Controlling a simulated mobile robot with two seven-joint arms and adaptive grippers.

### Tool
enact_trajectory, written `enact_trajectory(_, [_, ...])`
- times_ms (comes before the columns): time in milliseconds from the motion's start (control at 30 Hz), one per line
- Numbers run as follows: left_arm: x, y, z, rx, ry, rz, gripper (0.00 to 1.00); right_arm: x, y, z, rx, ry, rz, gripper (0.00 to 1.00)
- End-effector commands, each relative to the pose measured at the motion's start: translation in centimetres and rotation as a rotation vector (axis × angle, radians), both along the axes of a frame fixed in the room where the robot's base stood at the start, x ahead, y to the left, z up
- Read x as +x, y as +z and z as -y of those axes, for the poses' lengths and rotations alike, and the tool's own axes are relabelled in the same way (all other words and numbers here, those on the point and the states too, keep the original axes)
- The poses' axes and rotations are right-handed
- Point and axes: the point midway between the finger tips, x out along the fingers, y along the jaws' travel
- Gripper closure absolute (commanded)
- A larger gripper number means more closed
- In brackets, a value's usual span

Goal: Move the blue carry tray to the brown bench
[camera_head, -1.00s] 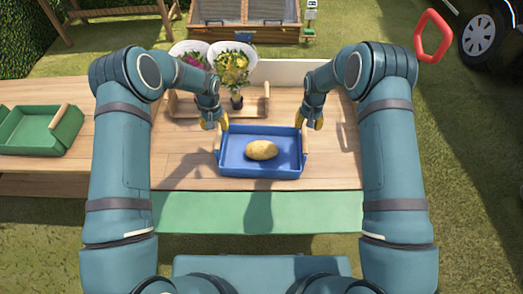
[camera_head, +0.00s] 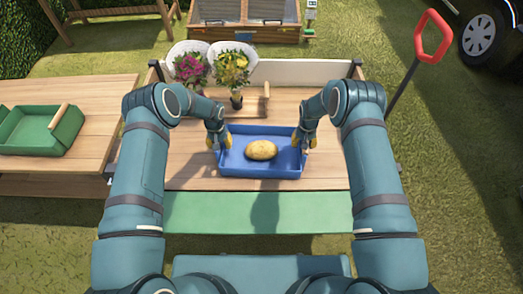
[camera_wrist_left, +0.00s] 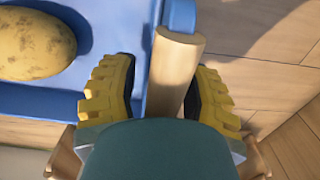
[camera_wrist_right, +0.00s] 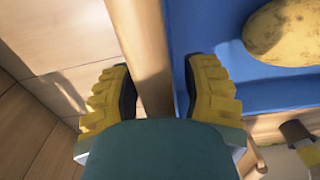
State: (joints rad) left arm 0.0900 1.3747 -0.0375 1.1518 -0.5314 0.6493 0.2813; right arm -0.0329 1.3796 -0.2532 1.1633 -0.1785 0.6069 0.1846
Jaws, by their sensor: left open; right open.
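The blue carry tray (camera_head: 235,165) sits on the wooden cart top with a potato (camera_head: 262,150) in it. It has a wooden handle at each end. My left gripper (camera_head: 216,142) is at its left end; in the left wrist view its open fingers (camera_wrist_left: 163,88) stand on both sides of the wooden handle (camera_wrist_left: 175,65). My right gripper (camera_head: 305,140) is at its right end; in the right wrist view its open fingers (camera_wrist_right: 157,85) straddle the other handle (camera_wrist_right: 145,45). The brown wooden bench (camera_head: 100,95) stands at the left.
A green tray (camera_head: 35,148) lies on the left bench. Behind the blue tray is a wooden carrier (camera_head: 264,105) with potted flowers (camera_head: 233,70). A red handle (camera_head: 433,38) rises at the right. Bare wood shows on the bench right of the green tray.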

Motion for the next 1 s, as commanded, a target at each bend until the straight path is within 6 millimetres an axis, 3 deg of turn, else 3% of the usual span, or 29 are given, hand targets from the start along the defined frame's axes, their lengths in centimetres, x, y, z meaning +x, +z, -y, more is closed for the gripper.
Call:
enact_trajectory(133, [0.00,0.02,-0.01,0.000,0.000,0.000,0.54,0.01,0.03,0.00,0.000,0.000,0.000,0.54])
enact_trajectory(167, [0.00,0.02,-0.01,0.000,0.000,0.000,0.58,0.01,0.03,0.00,0.000,0.000,0.000,0.58])
enact_trajectory(267, [0.00,0.02,-0.01,0.000,0.000,0.000,0.93,0.01,0.04,0.00,0.000,0.000,0.000,0.93])
enact_trajectory(300, [0.00,0.03,-0.01,0.000,0.000,0.000,1.00,0.01,0.04,0.00,0.000,0.000,0.000,1.00])
enact_trajectory(1000, [0.01,0.47,0.00,0.000,0.000,0.000,1.00,0.02,0.49,-0.01,0.000,0.000,0.001,1.00])
